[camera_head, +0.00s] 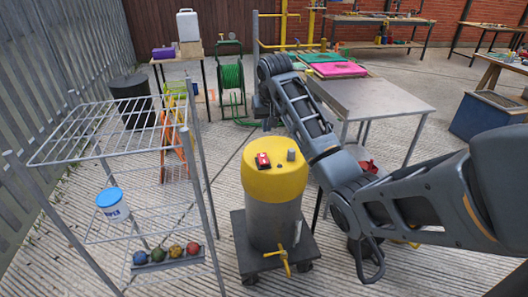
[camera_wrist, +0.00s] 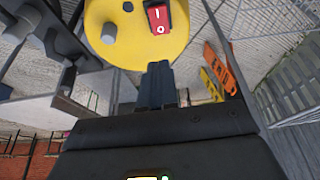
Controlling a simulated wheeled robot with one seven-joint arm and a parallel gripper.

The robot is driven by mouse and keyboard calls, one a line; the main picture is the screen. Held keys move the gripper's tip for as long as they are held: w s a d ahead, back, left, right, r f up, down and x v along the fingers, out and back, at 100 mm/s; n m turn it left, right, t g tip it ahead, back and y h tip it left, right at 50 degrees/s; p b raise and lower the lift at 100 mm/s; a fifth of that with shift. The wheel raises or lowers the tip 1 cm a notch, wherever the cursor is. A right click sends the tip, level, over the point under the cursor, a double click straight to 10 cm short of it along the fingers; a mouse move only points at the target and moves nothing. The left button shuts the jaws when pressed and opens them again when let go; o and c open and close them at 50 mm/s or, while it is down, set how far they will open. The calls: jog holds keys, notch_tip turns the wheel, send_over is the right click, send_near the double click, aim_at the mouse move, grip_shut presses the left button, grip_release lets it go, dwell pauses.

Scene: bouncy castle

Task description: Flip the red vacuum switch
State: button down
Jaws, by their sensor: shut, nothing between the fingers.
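The vacuum is a grey drum with a yellow top (camera_head: 274,183) on a dark wheeled base in the head view. Its red rocker switch (camera_head: 263,161) sits on the top, left of a grey knob (camera_head: 291,155). I cannot tell which side is pressed. My gripper (camera_wrist: 158,72) is shut and empty, its fingertips pointing at the yellow top near the switch, with visible space between in the picture. In the head view the fingers are not clear.
A wire rack (camera_head: 105,130) with a white, blue-lidded tub (camera_head: 112,207) and several coloured balls stands at left. A metal table (camera_head: 375,98) with pink and green trays stands behind my arm. A green hose reel (camera_head: 231,77) is further back.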

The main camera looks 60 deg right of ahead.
aim_at(265, 159)
jog(key=x, duration=1.3)
jog(key=shift+s+a+f, duration=0.1)
jog(key=shift+a+f, duration=0.1)
jog(key=shift+f, duration=0.35)
jog(key=shift+f, duration=0.1)
jog(key=shift+d+f+y, duration=0.1)
jog(key=shift+d+y, duration=0.05)
jog(key=shift+y, duration=0.15)
jog(key=shift+f, duration=0.2)
jog(key=shift+s+a+f+g+p, duration=0.15)
jog(key=shift+s+a+g+p, duration=0.15)
jog(key=shift+s+a+p, duration=0.45)
jog(key=shift+w, duration=0.15)
